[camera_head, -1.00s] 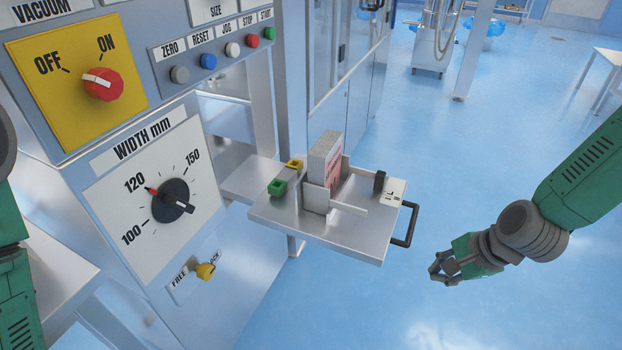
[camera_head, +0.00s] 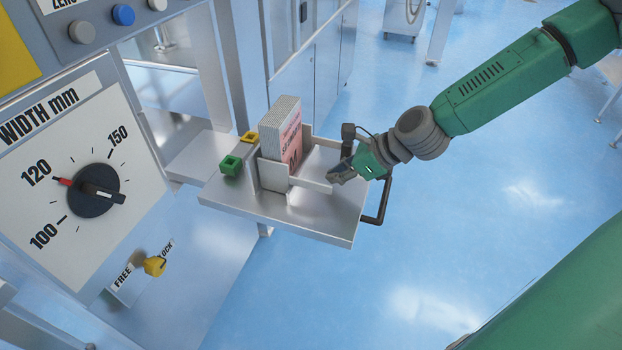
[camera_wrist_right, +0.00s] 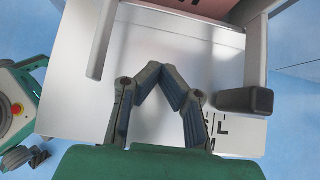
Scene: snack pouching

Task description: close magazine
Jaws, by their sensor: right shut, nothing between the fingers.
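The magazine is a flat metal tray (camera_head: 320,225) sticking out from the machine, with a dark bar handle (camera_head: 383,205) on its outer edge. A stack of pouches (camera_head: 283,127) stands upright on it between metal guides. A black knob (camera_head: 348,131) stands near the outer end; it also shows in the wrist view (camera_wrist_right: 245,101), right of the fingers. My right gripper (camera_head: 335,177) is over the outer part of the tray, beside the knob, shut and empty. Its fingertips (camera_wrist_right: 162,75) meet above bare metal. Whether they touch the tray I cannot tell. My left gripper is out of view.
A green block (camera_head: 231,165) and a yellow block (camera_head: 250,137) sit at the tray's machine side. The machine panel has a width dial (camera_head: 94,190) and a yellow FREE/LOCK knob (camera_head: 154,265). Open blue floor (camera_head: 500,200) lies right of the tray.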

